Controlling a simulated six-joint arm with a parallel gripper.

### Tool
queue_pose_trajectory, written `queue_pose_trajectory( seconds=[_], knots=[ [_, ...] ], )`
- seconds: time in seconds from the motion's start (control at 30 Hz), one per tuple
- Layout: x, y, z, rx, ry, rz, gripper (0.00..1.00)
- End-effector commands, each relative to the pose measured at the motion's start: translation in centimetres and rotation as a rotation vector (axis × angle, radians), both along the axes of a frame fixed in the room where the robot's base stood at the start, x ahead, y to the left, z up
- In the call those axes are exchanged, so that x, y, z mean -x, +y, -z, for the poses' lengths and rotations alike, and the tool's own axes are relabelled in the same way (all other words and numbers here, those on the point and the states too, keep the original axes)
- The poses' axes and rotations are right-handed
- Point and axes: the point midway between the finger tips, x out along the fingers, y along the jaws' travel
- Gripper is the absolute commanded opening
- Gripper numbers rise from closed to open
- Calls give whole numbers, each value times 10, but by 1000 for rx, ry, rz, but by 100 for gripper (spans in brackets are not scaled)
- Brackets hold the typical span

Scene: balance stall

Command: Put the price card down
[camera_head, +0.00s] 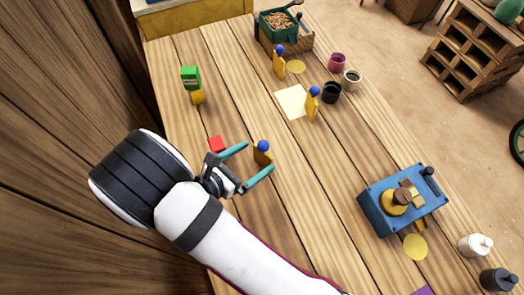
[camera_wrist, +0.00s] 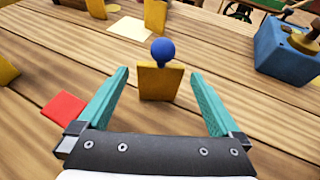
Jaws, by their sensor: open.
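A yellow card with a blue ball on top (camera_head: 262,156) stands upright on the wooden table, and I take it to be the price card. My gripper (camera_head: 257,161) is open, with one teal finger on each side of this card. In the wrist view the yellow card (camera_wrist: 160,82) shows between the fingertips, with a gap on both sides. Two similar yellow cards with blue balls stand farther off, one (camera_head: 312,104) beside a cream sheet (camera_head: 290,101) and one (camera_head: 279,64) near a yellow disc (camera_head: 295,67). No writing is readable on the cards.
A green box (camera_head: 190,78) is by a yellow piece at the left edge. A blue scale-like box (camera_head: 400,205), small pots (camera_head: 331,92) and a green crate (camera_head: 275,25) stand farther away. The table's middle is mostly clear.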

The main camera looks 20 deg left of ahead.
Motion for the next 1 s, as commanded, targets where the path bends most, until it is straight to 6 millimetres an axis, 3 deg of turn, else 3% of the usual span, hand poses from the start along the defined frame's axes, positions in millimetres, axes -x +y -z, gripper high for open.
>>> queue_pose_trajectory(
  seconds=[0.1,0.3,0.57,0.67,0.77,0.8,0.9,1.0],
  knots=[
    [26,12,-12,-2,0,-5,100],
    [60,25,-27,-2,-1,-1,100],
    [64,21,-34,-19,3,41,100],
    [43,-23,-58,-154,13,303,100],
    [34,-110,-93,-419,-9,827,100],
    [41,-144,-106,-542,-36,1062,100],
    [80,-206,-128,-866,-151,1668,100],
    [119,-225,-142,-1185,-312,2211,100]
  ],
)
